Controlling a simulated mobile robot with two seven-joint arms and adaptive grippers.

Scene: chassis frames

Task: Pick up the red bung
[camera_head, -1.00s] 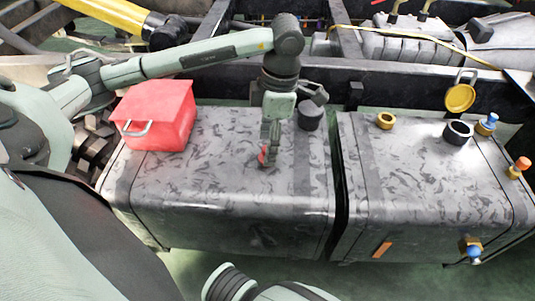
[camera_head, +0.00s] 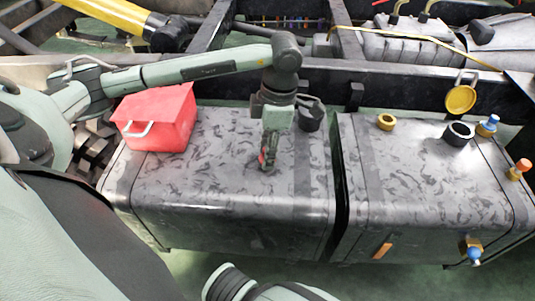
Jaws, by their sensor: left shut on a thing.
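The red bung (camera_head: 262,158) shows as a small red patch at the fingertips of my left gripper (camera_head: 267,160), above the left grey mottled tank (camera_head: 210,180). The gripper points down and is shut on the bung, hiding most of it. I cannot tell whether the bung touches the tank top. My right gripper is not in view; a part of my right arm shows at the bottom edge.
A red box (camera_head: 160,115) with a light handle sits on the tank's left end. A dark cap (camera_head: 310,118) stands behind the gripper. The right tank (camera_head: 420,180) carries a brass ring (camera_head: 386,121), a dark filler neck (camera_head: 458,133) with an open yellow cap (camera_head: 461,99), and blue and orange fittings.

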